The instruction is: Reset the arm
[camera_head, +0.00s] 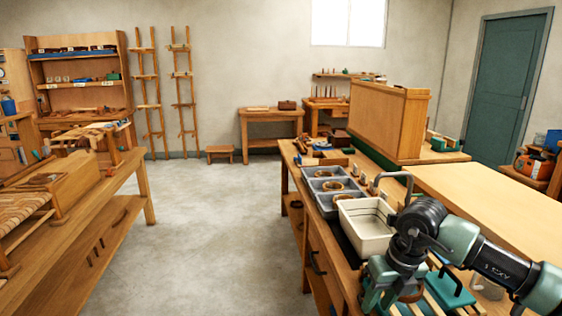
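My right arm comes in from the lower right over the right-hand workbench (450,188). Its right gripper (385,292) hangs low near the bottom edge, in front of the white basin. The fingertips are not clear at the bottom of the view, so I cannot tell if it is open or shut. No held object can be made out. My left arm and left gripper are not in view.
A white basin (366,238) and grey trays (325,183) holding rings stand on the right bench, close to my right arm. A wooden cabinet (385,115) rises behind. A bench (95,222) stands left. The grey floor (215,220) between them is clear.

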